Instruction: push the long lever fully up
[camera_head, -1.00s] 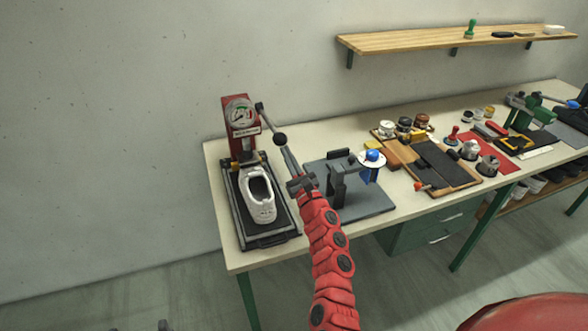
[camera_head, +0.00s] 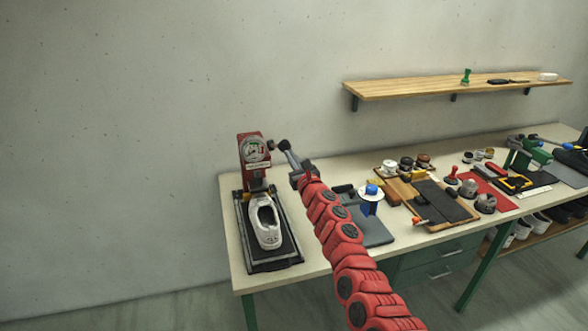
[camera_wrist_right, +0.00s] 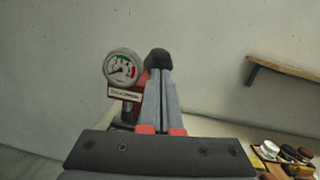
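The long lever (camera_head: 275,144) comes off the right side of the red press (camera_head: 247,181) and ends in a black ball knob (camera_head: 284,145). It looks foreshortened, its knob about level with its pivot. My right gripper (camera_head: 289,153) is right at the knob, its fingers close together and nothing visible between them. In the right wrist view the knob (camera_wrist_right: 158,59) sits just past the fingertips (camera_wrist_right: 159,74); contact looks likely, but I cannot be sure. The lever's shaft is mostly hidden there. My left gripper is not in view.
A white shoe (camera_head: 266,222) sits on the press's black base. A grey-based fixture with a blue knob (camera_head: 371,189) stands close right of my arm. A wooden shelf (camera_head: 420,88) hangs at upper right. The wall area above the press is clear.

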